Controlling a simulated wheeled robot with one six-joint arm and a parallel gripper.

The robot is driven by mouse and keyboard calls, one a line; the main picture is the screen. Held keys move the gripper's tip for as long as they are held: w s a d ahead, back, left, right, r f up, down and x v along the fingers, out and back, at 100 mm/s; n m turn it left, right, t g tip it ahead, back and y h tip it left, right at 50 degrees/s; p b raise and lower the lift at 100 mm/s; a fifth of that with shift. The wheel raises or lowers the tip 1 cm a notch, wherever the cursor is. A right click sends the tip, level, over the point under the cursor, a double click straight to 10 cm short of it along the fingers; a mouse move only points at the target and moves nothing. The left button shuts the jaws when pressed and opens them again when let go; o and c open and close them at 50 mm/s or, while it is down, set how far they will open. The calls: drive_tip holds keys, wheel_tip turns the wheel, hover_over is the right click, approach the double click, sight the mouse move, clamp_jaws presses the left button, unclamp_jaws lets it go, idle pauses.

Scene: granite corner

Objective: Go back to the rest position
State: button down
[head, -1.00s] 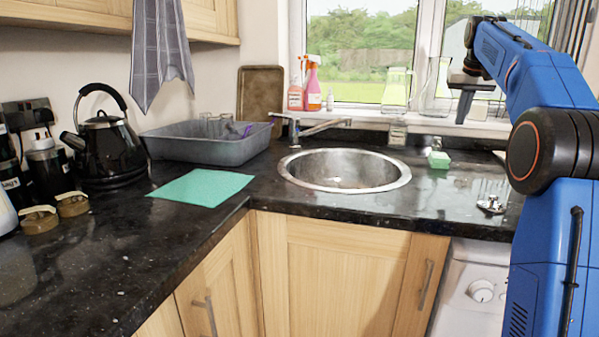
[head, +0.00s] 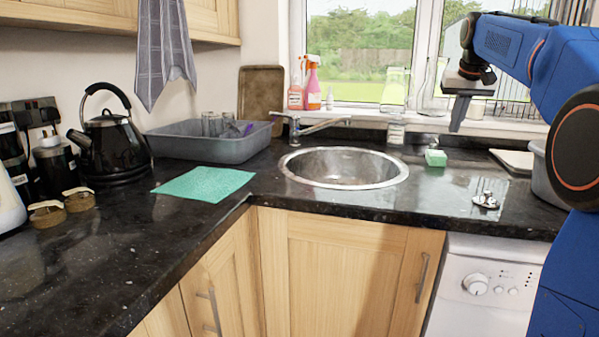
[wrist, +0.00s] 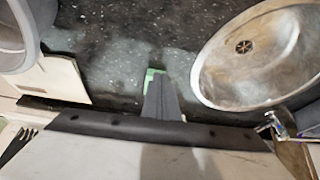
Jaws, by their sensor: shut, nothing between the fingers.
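My gripper (head: 457,128) hangs in the air at the end of my blue arm, at the upper right of the head view, in front of the window sill. Its fingers point down and are closed together with nothing between them. In the wrist view my gripper (wrist: 160,98) shows as a dark closed wedge. It partly covers the green sponge (wrist: 153,73) below. In the head view the sponge (head: 436,158) lies on the black counter, below and left of the fingers and apart from them.
The round sink (head: 342,168) is left of my gripper. A silver plug (head: 486,200) lies on the counter. A grey tub (head: 547,175) and a pale board (head: 514,160) are at right. Spray bottles (head: 312,85) stand on the sill. A grey basin (head: 205,147), kettle (head: 108,145) and green cloth (head: 203,184) are at left.

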drive_tip(key=shift+n, duration=0.6)
drive_tip(key=s+a+f, duration=0.3)
drive_tip(key=s, duration=0.4)
drive_tip(key=s+a+f, duration=0.3)
drive_tip(key=s+a, duration=0.1)
drive_tip(key=s, duration=0.3)
drive_tip(key=s+a+f, duration=0.3)
drive_tip(key=s+f, duration=0.1)
drive_tip(key=s, duration=0.3)
drive_tip(key=shift+s+a, duration=0.1)
drive_tip(key=shift+a, duration=0.05)
drive_tip(key=s+a+f, duration=0.2)
drive_tip(key=s+f, duration=0.9)
drive_tip(key=s+a+f+n+y, duration=0.1)
drive_tip(key=s+a+f, duration=0.2)
drive_tip(key=s+f, duration=0.8)
drive_tip(key=shift+s+a+f, duration=0.2)
drive_tip(key=shift+s+f, duration=0.1)
drive_tip(key=shift+s, duration=0.1)
